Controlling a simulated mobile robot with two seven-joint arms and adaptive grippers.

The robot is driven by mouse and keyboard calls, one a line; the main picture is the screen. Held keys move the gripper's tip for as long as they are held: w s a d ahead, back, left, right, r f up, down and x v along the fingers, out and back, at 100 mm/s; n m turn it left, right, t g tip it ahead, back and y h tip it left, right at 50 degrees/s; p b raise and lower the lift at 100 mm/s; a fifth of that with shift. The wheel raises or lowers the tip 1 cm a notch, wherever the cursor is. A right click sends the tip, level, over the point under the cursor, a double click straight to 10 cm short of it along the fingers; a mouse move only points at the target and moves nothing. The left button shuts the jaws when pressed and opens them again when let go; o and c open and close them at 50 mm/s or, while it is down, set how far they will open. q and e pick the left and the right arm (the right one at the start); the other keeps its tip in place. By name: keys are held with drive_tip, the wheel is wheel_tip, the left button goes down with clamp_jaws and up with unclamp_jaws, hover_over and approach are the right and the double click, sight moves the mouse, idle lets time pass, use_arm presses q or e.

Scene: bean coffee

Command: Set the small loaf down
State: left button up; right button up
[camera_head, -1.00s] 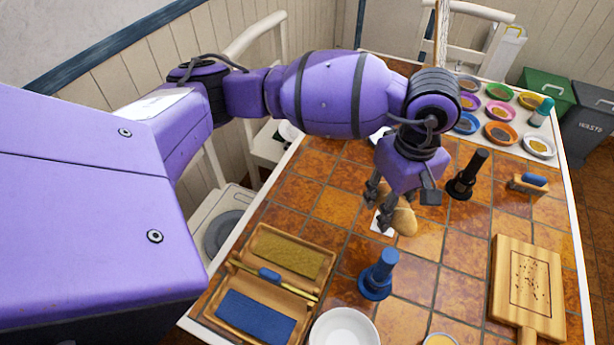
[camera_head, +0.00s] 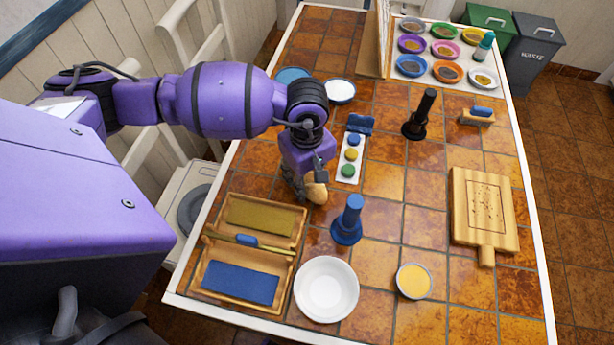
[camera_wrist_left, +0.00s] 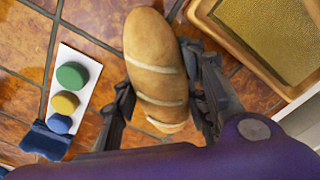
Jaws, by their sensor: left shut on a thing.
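The small loaf (camera_head: 317,191) is golden brown with pale slashes across its top. My left gripper (camera_head: 303,190) is shut on it, low over the brown tiled table between the wooden tray and the white strip. In the left wrist view the loaf (camera_wrist_left: 155,70) lies lengthwise between the two dark fingers (camera_wrist_left: 163,105), one on each side. I cannot tell whether its underside touches the tiles. My right gripper is not in view.
The wooden tray (camera_head: 204,283) with gold and blue pads is at the left front. A white strip (camera_head: 347,172) with coloured discs, a blue stamp-like object (camera_head: 347,222) and a white bowl (camera_head: 326,289) are near. A cutting board (camera_head: 501,225) lies right. Bare tiles lie between.

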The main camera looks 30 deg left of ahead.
use_arm(q)
drive_tip(key=shift+f, duration=0.1)
drive_tip(key=o, duration=1.3)
wheel_tip(320, 180, up, 12)
drive_tip(key=shift+r, duration=0.2)
